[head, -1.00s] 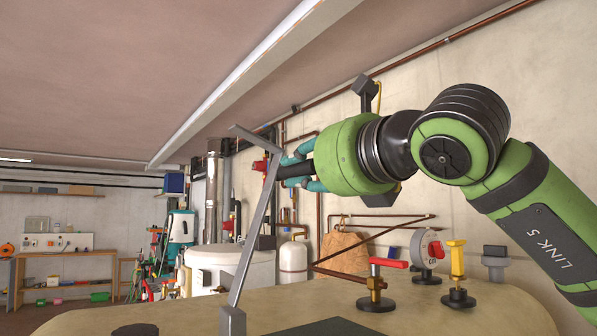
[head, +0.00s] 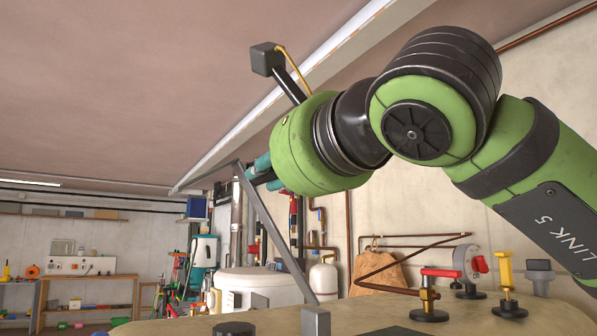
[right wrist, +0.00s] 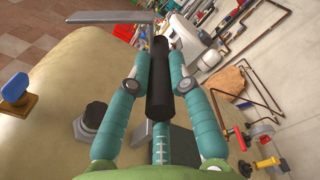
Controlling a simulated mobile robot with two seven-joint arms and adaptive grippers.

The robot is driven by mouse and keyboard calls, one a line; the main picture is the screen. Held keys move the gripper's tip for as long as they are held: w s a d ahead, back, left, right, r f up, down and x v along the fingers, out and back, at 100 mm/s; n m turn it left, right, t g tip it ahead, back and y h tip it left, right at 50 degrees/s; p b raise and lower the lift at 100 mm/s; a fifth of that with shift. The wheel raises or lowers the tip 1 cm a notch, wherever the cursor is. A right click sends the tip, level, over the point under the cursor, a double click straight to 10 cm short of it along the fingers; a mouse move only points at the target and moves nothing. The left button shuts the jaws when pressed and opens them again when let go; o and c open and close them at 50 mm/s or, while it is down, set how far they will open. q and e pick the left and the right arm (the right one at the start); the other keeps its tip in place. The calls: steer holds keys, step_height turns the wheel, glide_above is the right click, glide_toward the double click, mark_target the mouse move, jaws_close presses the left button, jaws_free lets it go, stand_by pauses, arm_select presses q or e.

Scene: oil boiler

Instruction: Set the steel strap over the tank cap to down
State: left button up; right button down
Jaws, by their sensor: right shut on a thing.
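The steel strap (head: 266,220) is a bent grey bar. It rises from a small block on the tank top, leans left, and its upper end bends away to the left. It stands raised, clear of the tank. A dark round piece, likely the tank cap (head: 232,328), shows at the bottom edge of the head view. My right gripper (head: 262,172) is at the strap's upper bend. In the right wrist view its teal fingers (right wrist: 159,75) are shut on a black cylindrical grip beside the strap (right wrist: 100,17). My left gripper is not in view.
A white boiler (head: 255,285) and shelving are behind. The space above the tank's left part is clear.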

steer(key=s+a+f+n+b, duration=0.2)
steer(key=a+f+n+b, duration=0.2)
steer(key=f, duration=0.4)
steer(key=s+a+f+n+b, duration=0.3)
steer(key=f+n+b, duration=0.3)
steer(key=f+b, duration=0.2)
steer(key=shift+s+a+f, duration=0.15)
steer(key=shift+s+a, duration=0.15)
steer(key=shift+a, duration=0.4)
steer(key=shift+f+b, duration=0.2)
steer(key=shift+b, duration=0.1)
steer(key=c, duration=1.1)
jaws_free()
steer(key=shift+a+r, duration=0.1)
